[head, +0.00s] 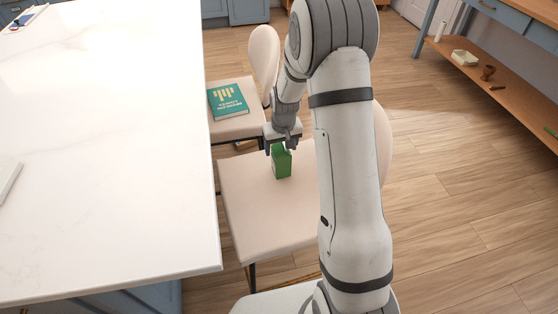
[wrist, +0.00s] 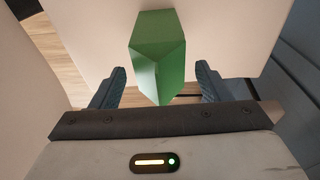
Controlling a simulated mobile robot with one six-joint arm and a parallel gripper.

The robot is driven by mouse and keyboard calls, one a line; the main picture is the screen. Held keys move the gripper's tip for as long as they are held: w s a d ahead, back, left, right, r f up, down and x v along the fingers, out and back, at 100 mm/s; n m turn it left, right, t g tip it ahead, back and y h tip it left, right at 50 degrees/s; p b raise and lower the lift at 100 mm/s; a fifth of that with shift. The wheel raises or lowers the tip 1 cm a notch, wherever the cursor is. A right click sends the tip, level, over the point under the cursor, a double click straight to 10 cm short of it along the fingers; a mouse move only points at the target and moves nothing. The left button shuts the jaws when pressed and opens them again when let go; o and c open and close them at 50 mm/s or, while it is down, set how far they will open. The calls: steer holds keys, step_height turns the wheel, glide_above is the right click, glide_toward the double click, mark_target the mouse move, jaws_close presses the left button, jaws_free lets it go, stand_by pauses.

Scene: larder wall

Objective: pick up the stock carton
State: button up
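The stock carton (head: 282,163) is a green carton standing upright on the seat of the nearer cream chair. In the wrist view the green carton (wrist: 160,55) lies between and beyond the two fingers. My gripper (head: 281,148) is above the carton, pointing down, with its fingertips around the carton's upper part. In the wrist view my gripper (wrist: 158,88) is open, with a finger on each side of the carton and a visible gap on both sides. The carton's lower part is not blocked in the head view.
The nearer chair (head: 250,200) stands beside a white marble counter (head: 110,150) on the left. A second chair (head: 235,125) behind it holds a teal book (head: 228,100). A wooden shelf unit (head: 500,75) stands at the right. The wooden floor between is clear.

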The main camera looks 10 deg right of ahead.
jaws_close()
stand_by(0.6)
